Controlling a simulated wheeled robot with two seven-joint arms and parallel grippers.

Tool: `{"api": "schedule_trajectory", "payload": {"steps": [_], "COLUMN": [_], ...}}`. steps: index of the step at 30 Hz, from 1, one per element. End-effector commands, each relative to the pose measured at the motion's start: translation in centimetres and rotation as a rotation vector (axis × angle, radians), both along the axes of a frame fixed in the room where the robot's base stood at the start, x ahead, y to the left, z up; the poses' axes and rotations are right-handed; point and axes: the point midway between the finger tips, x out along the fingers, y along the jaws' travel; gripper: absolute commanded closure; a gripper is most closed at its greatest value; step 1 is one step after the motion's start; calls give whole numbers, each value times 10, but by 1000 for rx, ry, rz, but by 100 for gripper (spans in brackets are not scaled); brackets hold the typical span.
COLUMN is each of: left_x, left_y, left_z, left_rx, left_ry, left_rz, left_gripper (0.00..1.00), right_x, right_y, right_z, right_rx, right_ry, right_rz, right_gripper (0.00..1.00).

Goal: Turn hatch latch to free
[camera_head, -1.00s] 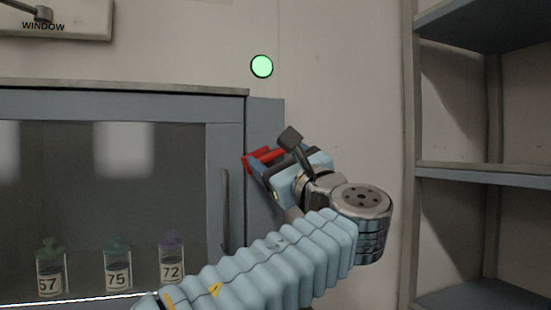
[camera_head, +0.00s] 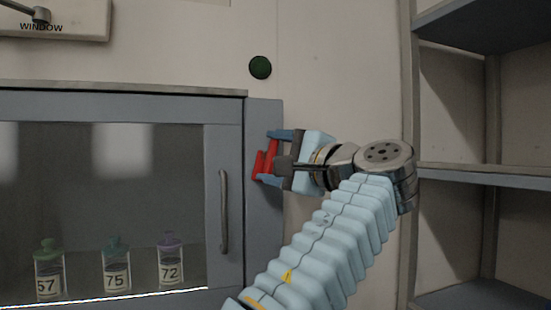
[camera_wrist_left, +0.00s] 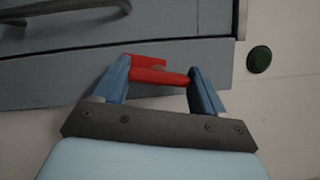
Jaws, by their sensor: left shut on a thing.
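The red latch (camera_head: 268,160) sits on the grey frame post at the right side of the glass-fronted hatch (camera_head: 224,140). It stands near upright in the head view. My left gripper (camera_head: 267,158) comes to it from the right and is shut on it. In the left wrist view the red latch (camera_wrist_left: 155,72) lies between the two blue fingers (camera_wrist_left: 160,78). The finger contact is partly hidden in the head view. My right gripper is not in view.
A dark green round lamp (camera_head: 260,67) is on the wall above the latch. The hatch has a vertical grey handle (camera_head: 224,212). Jars 57 (camera_head: 48,272), 75 (camera_head: 116,268) and 72 (camera_head: 170,260) stand behind the glass. Shelves (camera_head: 480,172) stand at the right.

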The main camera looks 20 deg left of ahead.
Motion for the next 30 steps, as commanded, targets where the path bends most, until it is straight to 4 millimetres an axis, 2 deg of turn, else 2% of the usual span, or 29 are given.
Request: {"api": "schedule_trajectory", "payload": {"steps": [9, 25, 26, 30], "left_x": [0, 0, 0, 0], "left_y": [-1, 0, 0, 0], "left_z": [-1, -1, -1, -1], "left_rx": [-97, -114, -114, -113], "left_ry": [-63, -73, -73, -74], "left_rz": [1, 2, 2, 1], "left_gripper": [60, 60, 27, 5], "right_x": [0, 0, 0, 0], "right_y": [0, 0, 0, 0], "right_z": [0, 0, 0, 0], "right_rx": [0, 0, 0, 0], "right_ry": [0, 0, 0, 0], "right_rz": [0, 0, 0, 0], "right_gripper": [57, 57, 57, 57]}}
